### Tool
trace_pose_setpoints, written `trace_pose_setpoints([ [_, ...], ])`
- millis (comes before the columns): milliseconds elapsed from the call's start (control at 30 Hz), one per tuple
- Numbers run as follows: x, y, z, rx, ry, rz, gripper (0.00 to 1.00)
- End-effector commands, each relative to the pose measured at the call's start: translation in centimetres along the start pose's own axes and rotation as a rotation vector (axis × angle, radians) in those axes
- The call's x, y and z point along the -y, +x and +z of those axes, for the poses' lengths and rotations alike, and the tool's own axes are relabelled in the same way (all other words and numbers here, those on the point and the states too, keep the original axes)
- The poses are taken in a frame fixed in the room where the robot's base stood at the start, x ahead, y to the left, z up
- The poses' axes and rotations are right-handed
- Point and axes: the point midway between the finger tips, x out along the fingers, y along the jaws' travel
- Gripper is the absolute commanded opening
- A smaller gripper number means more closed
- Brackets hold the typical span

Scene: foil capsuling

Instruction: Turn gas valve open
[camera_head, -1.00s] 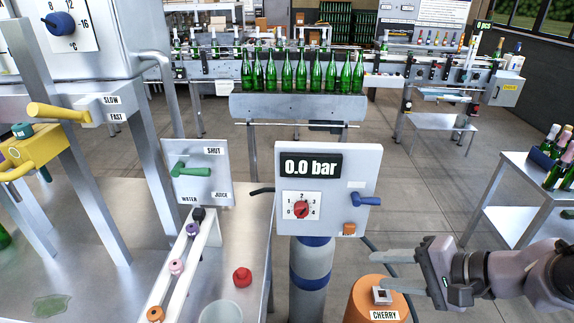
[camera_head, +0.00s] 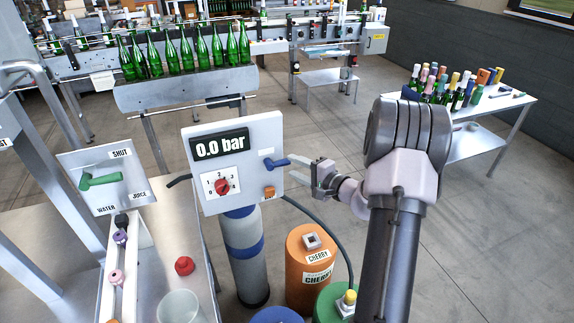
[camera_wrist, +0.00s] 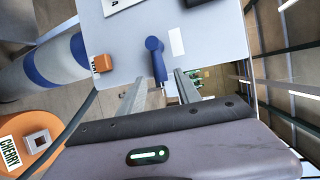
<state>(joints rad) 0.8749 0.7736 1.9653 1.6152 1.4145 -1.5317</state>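The gas panel (camera_head: 205,165) reads 0.0 bar and carries a red dial (camera_head: 222,186). Its blue valve lever (camera_head: 276,163) points right, toward my gripper. My gripper (camera_head: 317,175) is open at the panel's right side. In the wrist view the lever (camera_wrist: 155,56) hangs from its round pivot with its free end between my two fingers (camera_wrist: 160,80). A gap shows on both sides of it; I cannot tell if anything touches.
An orange button (camera_head: 269,193) sits below the lever. An orange CHERRY cylinder (camera_head: 300,265) and a hose stand below. A green-handled SHUT/WATER/JUICE panel (camera_head: 105,195) is left. A bottle table (camera_head: 500,118) is at right.

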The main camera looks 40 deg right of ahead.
Motion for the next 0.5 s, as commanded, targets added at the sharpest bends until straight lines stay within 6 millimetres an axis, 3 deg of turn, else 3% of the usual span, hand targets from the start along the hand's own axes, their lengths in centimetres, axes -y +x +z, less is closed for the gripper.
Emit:
trace_pose_setpoints([
  [200, -0.1, 3.2, 0.1, 0.001, 0.000, 0.001, 0.40],
  [500, 0.0, 3.8, 0.1, 0.001, 0.000, 0.001, 0.40],
])
